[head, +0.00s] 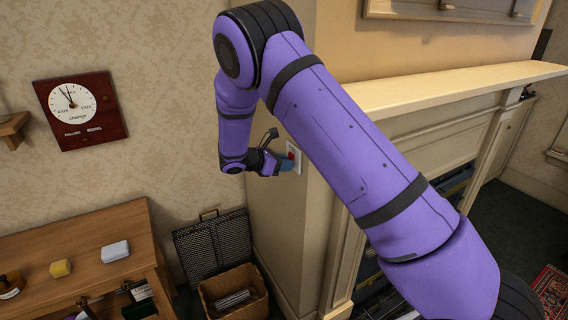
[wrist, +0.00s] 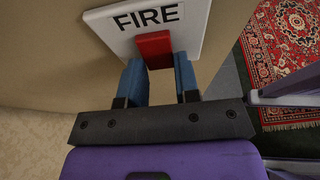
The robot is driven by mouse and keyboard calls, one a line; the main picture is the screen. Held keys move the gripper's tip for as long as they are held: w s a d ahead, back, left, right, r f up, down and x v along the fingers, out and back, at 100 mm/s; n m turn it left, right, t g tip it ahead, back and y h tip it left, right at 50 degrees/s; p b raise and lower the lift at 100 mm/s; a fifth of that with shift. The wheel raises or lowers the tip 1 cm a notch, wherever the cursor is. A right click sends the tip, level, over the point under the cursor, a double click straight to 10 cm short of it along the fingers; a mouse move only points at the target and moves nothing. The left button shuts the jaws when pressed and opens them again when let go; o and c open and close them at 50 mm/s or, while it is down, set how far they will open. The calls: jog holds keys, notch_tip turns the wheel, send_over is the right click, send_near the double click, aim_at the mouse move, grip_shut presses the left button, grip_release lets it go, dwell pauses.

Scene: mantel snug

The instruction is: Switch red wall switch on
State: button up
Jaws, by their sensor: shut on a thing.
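The red wall switch (wrist: 154,46) sits on a white plate (wrist: 192,28) marked FIRE in the wrist view. Whether the switch is on or off cannot be told.
A cream mantel shelf (head: 440,85) runs right of the switch, partly behind my arm. A red rug (wrist: 290,60) lies at the right.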

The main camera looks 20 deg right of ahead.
jog(key=shift+s+d+f+h, duration=0.1)
jog(key=shift+f+h, duration=0.1)
jog(key=shift+h, duration=0.55)
jog(key=shift+f+h, duration=0.2)
jog(key=shift+h, duration=0.55)
jog(key=o, duration=0.9)
jog(key=a, duration=0.3)
jog(key=s+a, duration=0.1)
jog(key=a, duration=0.3)
jog(key=a+r, duration=0.1)
jog(key=a, duration=0.2)
jog(key=shift+s+a, duration=0.3)
jog(key=shift+a, duration=0.05)
jog(key=shift+a, duration=0.1)
